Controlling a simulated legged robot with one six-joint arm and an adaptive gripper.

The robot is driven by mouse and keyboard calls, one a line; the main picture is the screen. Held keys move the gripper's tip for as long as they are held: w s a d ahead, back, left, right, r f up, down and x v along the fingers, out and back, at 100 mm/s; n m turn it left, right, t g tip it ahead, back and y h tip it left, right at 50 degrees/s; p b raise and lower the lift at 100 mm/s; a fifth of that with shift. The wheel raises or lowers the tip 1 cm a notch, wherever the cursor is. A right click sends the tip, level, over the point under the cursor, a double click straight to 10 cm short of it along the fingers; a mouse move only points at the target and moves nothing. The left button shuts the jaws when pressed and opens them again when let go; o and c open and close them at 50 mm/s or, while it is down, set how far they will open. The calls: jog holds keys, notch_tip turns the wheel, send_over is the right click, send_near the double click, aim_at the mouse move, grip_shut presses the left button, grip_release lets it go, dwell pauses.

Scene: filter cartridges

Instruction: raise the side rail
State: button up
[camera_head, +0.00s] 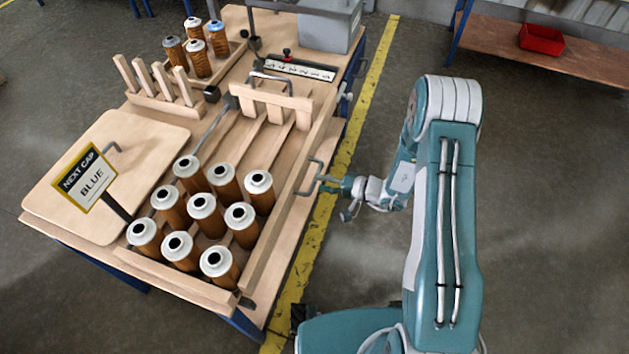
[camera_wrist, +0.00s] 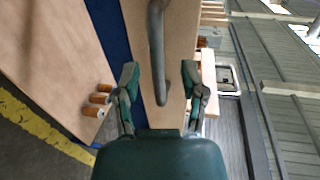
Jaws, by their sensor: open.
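The side rail (camera_head: 277,232) is a long wooden bar along the right edge of the wooden table, beside the cartridges. A grey U-shaped handle (camera_head: 310,178) stands out from its middle. My gripper (camera_head: 340,186) is at the handle from the right, off the table edge. In the wrist view the grey handle bar (camera_wrist: 157,50) runs down between the two spread fingers of my gripper (camera_wrist: 161,78). The fingers are open, with a visible gap on both sides of the bar. Whether the rail lies on its support cannot be told.
Several white-capped brown cartridges (camera_head: 203,206) stand left of the rail. A sign (camera_head: 86,178) reads "NEXT CAP BLUE". A slotted wooden rack (camera_head: 270,102) and more cartridges (camera_head: 198,58) stand farther back. A grey bin (camera_head: 328,27) is at the far end.

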jog(key=v, duration=0.9)
jog(key=shift+w, duration=0.1)
jog(key=s+a+r+n+g+h, duration=0.1)
jog(key=s+r+n+g+h, duration=0.2)
jog(key=r, duration=0.6)
jog(key=s+a+r+n+g+h, duration=0.25)
jog(key=s+r, duration=0.35)
jog(key=r, duration=0.3)
jog(key=s+d+r+t+h, duration=0.2)
jog(key=s+d+r+h, duration=0.1)
jog(key=r, duration=0.4)
jog(key=s+d+r+m+t+h, duration=0.1)
jog(key=s+d+r+t+h, duration=0.2)
jog(key=s+r+h, duration=0.3)
jog(key=shift+s+d+r+t, duration=0.35)
jog(key=shift+s+d+r, duration=0.25)
jog(key=shift+s, duration=0.7)
jog(key=shift+f+m, duration=0.1)
jog(key=shift+m, duration=0.15)
